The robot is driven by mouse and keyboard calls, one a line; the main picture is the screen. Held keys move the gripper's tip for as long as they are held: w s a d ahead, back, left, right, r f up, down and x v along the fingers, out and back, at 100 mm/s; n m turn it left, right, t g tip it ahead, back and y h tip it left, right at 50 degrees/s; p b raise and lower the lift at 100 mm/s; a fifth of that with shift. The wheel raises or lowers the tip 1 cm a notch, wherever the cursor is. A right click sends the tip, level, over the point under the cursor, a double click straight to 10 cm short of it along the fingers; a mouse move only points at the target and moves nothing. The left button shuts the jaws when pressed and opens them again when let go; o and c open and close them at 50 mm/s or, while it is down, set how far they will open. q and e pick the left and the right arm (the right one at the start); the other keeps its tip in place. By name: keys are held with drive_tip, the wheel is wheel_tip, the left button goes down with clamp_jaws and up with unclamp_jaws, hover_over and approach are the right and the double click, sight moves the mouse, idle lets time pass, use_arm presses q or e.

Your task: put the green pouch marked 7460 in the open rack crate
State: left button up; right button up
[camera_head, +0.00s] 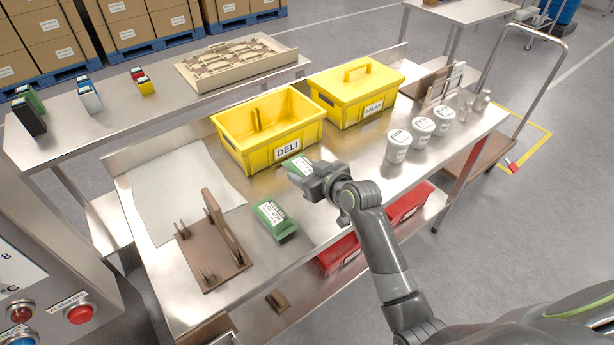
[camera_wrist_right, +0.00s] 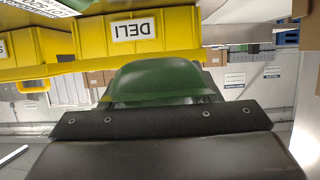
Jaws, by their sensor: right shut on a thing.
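My right gripper (camera_head: 308,174) is shut on a green pouch (camera_head: 297,163) with a white label. It holds the pouch just in front of the open yellow crate (camera_head: 229,146) labelled DELI. The held pouch also shows in the right wrist view (camera_wrist_right: 160,80), with the DELI crate (camera_wrist_right: 85,37) beyond it. A second green pouch (camera_head: 272,219) with a white label lies on the steel table beside a brown wooden stand. I cannot read the number on either pouch. A yellow crate (camera_head: 347,107) labelled SALAD is covered by a lid. My left gripper is out of view.
Several white tubs (camera_head: 398,146) stand right of my right gripper. The brown stand (camera_head: 211,262) with upright prongs is at the table's front left, near a pale sheet (camera_head: 165,189). Red crates (camera_head: 410,203) sit on the lower shelf.

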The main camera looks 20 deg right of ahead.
drive_tip(key=o, duration=0.5)
drive_tip(key=c, duration=0.8)
drive_tip(key=r, duration=0.7)
drive_tip(key=shift+s+a+r, duration=0.25)
drive_tip(key=shift+s+a, duration=0.1)
drive_tip(key=s+d+r+m+t+h+b, duration=0.1)
drive_tip(key=s+d+r+m+h, duration=0.1)
drive_tip(key=s+r, duration=0.4)
drive_tip(key=s+d+r+m+h, duration=0.2)
drive_tip(key=s+r+h, duration=0.1)
drive_tip(key=r, duration=0.5)
drive_tip(key=n+y, duration=0.3)
drive_tip(key=y, duration=0.1)
hover_over(305, 170)
drive_tip(key=s, duration=0.2)
wheel_tip(305, 170, down, 9)
drive_tip(key=shift+n+g+y, duration=0.4)
drive_tip(key=shift+n+y, duration=0.1)
drive_tip(key=w+f, duration=0.1)
drive_tip(key=f, duration=0.7)
drive_tip(key=w+f+p, duration=0.1)
drive_tip(key=f, duration=0.3)
drive_tip(key=shift+w+d+f, duration=0.25)
drive_tip(key=shift+w+d, duration=0.05)
drive_tip(key=shift+d, duration=0.05)
